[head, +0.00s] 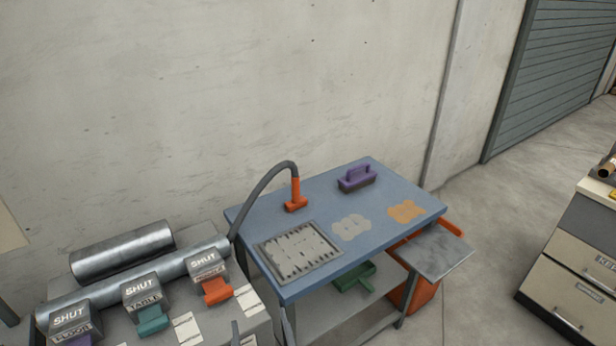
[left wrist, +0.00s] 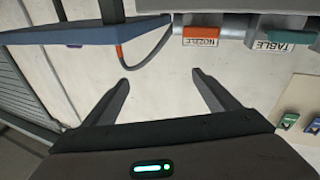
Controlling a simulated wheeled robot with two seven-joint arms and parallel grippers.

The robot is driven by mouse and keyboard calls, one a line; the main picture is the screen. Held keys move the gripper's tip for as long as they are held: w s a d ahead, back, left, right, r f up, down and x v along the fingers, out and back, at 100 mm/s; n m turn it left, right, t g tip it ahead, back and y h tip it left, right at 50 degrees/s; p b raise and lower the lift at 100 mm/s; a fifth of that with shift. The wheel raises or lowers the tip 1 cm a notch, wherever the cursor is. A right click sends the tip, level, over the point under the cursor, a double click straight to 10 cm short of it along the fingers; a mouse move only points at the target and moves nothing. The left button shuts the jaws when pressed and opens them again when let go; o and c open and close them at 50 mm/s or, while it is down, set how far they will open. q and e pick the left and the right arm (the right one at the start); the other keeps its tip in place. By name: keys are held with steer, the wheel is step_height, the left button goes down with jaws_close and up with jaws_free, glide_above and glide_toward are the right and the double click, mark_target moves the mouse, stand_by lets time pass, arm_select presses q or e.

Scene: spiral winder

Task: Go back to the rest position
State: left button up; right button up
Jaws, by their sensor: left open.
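My left gripper (left wrist: 159,76) is open, its two dark fingers spread apart with nothing between them in the left wrist view. In the head view only the dark tips of my left gripper (head: 260,325) show at the bottom edge, just in front of the blue-topped table (head: 325,205). My right gripper is in neither view.
A pipe (head: 130,275) with labelled valves and orange and teal (head: 152,320) handles stands at lower left. The table carries an orange nozzle (head: 296,198) on a hose, a purple-handled brush (head: 357,178) and a framed grate (head: 297,250).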

arm_select(q)
steer(key=d+r+m+t+h, duration=0.1)
steer(key=d+r+m+h, duration=0.35)
steer(key=h, duration=0.25)
steer(key=s+d+f+m+g+h, duration=0.3)
steer(key=s+f+m+g+h, duration=0.3)
steer(key=s, duration=0.3)
steer(key=s+a+f+n+g+y, duration=0.2)
steer(key=s+a+g+y, duration=0.25)
steer(key=s+a, duration=0.45)
steer(key=s+a+f+n+g+y, duration=0.25)
steer(key=s+a+g, duration=0.25)
steer(key=s+a, duration=0.45)
step_height(320, 180, down, 30)
steer(key=g+b, duration=0.2)
steer(key=s+a+f+b, duration=0.2)
steer(key=s+a+f, duration=0.1)
steer(key=s+f, duration=1.5)
step_height(320, 180, down, 3)
steer(key=shift+s+a+m+g+y+b, duration=0.15)
steer(key=shift+s+m+g+y+b, duration=0.1)
steer(key=shift+m+g+y+b, duration=0.2)
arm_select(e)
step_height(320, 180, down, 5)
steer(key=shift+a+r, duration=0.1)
